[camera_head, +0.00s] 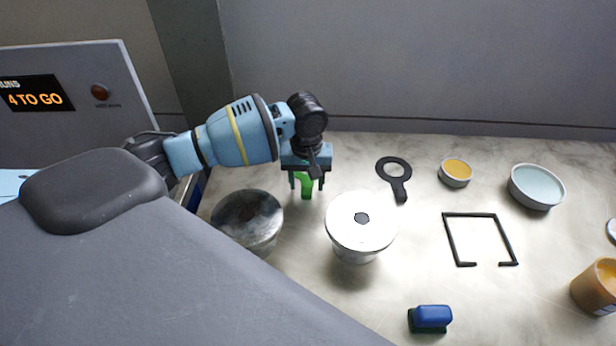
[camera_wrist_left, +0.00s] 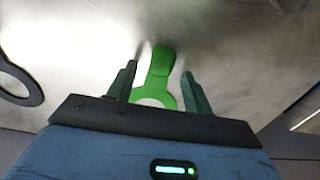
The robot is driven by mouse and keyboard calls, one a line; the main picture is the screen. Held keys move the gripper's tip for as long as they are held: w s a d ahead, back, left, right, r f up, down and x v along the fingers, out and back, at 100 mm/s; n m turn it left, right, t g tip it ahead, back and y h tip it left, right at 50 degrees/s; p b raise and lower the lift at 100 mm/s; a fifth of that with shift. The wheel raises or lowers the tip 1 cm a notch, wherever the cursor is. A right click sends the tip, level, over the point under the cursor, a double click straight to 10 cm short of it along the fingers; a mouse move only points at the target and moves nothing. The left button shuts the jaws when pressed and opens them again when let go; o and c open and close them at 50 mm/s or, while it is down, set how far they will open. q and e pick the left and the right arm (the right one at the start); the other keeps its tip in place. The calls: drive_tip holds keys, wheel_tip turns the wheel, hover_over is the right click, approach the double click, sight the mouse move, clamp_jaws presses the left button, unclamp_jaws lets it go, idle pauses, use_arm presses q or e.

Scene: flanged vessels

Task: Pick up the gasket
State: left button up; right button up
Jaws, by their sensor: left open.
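A green ring with a flat tab, gasket-shaped, shows at my left gripper (camera_head: 307,186) in the head view; its tab (camera_head: 306,190) points toward the viewer. In the left wrist view the green gasket (camera_wrist_left: 160,72) lies between the two fingers of the left gripper (camera_wrist_left: 158,69), with a visible gap on each side. The gripper is open. Part of the ring is hidden behind the gripper body. A black ring with a tab (camera_head: 399,188) lies flat to the right; part of a dark ring (camera_wrist_left: 36,92) shows at the left wrist view's left edge. My right gripper is not seen.
A white-topped flanged vessel (camera_head: 375,222) stands close at the right front, and a metal vessel (camera_head: 247,216) at the left front. A black open frame (camera_head: 447,232), a blue block (camera_head: 432,315), and small dishes (camera_head: 456,172) (camera_head: 537,186) lie farther right.

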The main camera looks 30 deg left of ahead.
use_arm(q)
drive_tip(key=shift+f, duration=0.3)
drive_tip(key=shift+c, duration=0.4)
clamp_jaws()
drive_tip(key=shift+r, duration=0.1)
wheel_tip(320, 180, up, 10)
drive_tip(key=p, duration=0.1)
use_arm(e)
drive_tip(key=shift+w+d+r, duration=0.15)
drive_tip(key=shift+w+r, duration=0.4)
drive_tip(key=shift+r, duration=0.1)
use_arm(q)
drive_tip(key=shift+s, duration=0.1)
